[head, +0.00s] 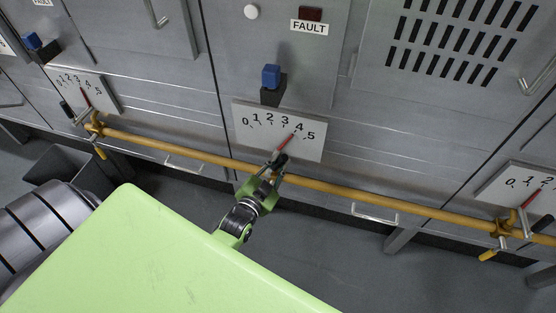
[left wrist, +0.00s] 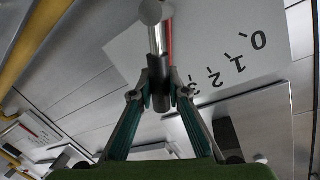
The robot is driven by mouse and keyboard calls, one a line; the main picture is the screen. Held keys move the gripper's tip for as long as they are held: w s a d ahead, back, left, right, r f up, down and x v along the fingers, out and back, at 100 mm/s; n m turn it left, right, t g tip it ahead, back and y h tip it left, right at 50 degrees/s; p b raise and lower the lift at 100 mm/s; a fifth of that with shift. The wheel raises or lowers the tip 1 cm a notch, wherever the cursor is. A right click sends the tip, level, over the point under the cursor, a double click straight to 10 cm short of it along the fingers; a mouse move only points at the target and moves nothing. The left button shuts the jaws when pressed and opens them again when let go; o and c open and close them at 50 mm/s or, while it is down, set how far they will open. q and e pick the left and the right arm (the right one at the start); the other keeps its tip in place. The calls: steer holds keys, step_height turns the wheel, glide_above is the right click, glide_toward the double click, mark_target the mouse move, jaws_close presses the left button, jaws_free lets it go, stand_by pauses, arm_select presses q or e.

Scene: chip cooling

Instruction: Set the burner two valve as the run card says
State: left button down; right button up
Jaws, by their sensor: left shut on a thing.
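The middle valve has a white dial plate (head: 252,137) numbered 0 to 5 and a red pointer (head: 287,142) aimed at about the 4. My left gripper (head: 269,175) is just below this plate, at the valve's handle. The left wrist view shows its fingers (left wrist: 160,98) shut on the dark handle (left wrist: 158,72), with a silver stem (left wrist: 156,38) above. The gripper hides most of the handle in the head view. The plate (left wrist: 205,45) shows upside down there, with its higher numbers partly covered. No run card or burner number is readable. My right gripper is not in view.
A yellow pipe (head: 365,195) runs along the panel front behind my gripper. Similar valves have a left dial (head: 100,96) and a right dial (head: 502,186). A blue block (head: 271,76) juts out above the middle dial, below a FAULT label (head: 310,27).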

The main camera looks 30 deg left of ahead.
arm_select(q)
steer(key=c, duration=1.9)
jaws_free()
steer(key=shift+s, duration=0.1)
steer(key=s, duration=0.4)
steer(key=s+r, duration=0.1)
steer(key=s, duration=0.2)
steer(key=s+d, duration=0.1)
steer(key=s, duration=0.3)
steer(key=shift+s+r, duration=0.2)
steer(key=shift+s, duration=0.15)
steer(key=shift+f, duration=0.1)
